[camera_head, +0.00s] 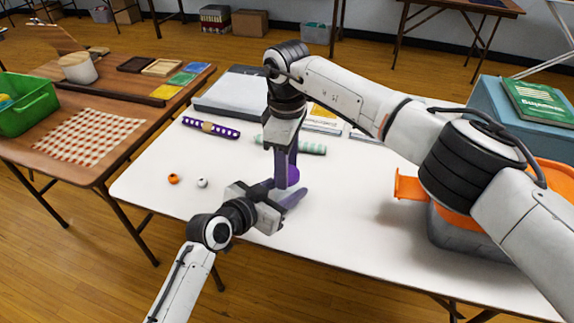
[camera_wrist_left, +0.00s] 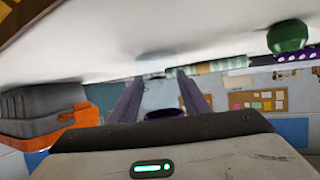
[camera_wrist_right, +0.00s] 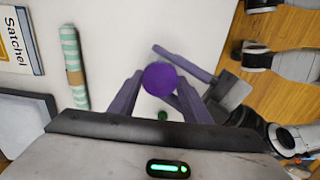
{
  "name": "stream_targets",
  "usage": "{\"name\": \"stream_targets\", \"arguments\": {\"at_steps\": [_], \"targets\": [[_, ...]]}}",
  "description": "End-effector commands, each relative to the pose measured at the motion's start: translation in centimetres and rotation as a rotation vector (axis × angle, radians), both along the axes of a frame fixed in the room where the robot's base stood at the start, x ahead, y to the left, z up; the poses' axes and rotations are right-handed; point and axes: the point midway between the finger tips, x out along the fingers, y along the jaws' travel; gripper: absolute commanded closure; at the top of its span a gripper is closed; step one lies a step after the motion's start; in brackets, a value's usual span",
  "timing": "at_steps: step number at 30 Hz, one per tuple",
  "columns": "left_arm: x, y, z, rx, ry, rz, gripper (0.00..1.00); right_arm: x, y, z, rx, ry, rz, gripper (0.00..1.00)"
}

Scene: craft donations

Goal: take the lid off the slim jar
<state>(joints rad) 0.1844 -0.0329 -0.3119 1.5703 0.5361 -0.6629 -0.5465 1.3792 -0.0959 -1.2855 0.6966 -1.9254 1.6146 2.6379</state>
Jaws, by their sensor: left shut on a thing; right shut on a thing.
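The slim jar has a round purple lid (camera_head: 292,175), which shows from above in the right wrist view (camera_wrist_right: 160,79). It also shows as a dark purple piece in the left wrist view (camera_wrist_left: 165,114). My right gripper (camera_head: 287,182) comes down from above and is shut on the lid, its fingers on either side. My left gripper (camera_head: 288,194) reaches in low from the front and is shut on the slim jar (camera_wrist_left: 154,92), whose pale, see-through body stands between its fingers. The jar body is mostly hidden in the head view. I cannot tell whether lid and jar touch.
An orange bead (camera_head: 173,179) and a white bead (camera_head: 202,183) lie at the left. A purple dotted roll (camera_head: 210,127) and a striped roll (camera_head: 312,148) lie behind. A grey bin with orange parts (camera_head: 462,237) stands right. The white table's front is clear.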

Motion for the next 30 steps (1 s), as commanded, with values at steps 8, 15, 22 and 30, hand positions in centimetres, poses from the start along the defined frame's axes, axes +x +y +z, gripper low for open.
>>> {"name": "stream_targets", "arguments": {"at_steps": [8,15,22,30], "targets": [[-0.03,-0.02,-0.06,0.000,0.001,-0.001,1.00,0.09,0.00,0.11,-0.001,-0.003,0.397,0.83],[-0.04,-0.02,-0.07,0.001,0.002,-0.001,1.00,0.08,0.03,0.17,0.000,-0.002,0.945,0.83],[-0.04,-0.03,-0.07,0.001,0.002,-0.001,1.00,0.07,0.05,0.18,-0.001,-0.001,1.467,0.83],[-0.05,-0.03,-0.08,0.001,0.002,-0.001,1.00,0.04,0.10,0.22,0.000,-0.002,2.081,0.83]]}}
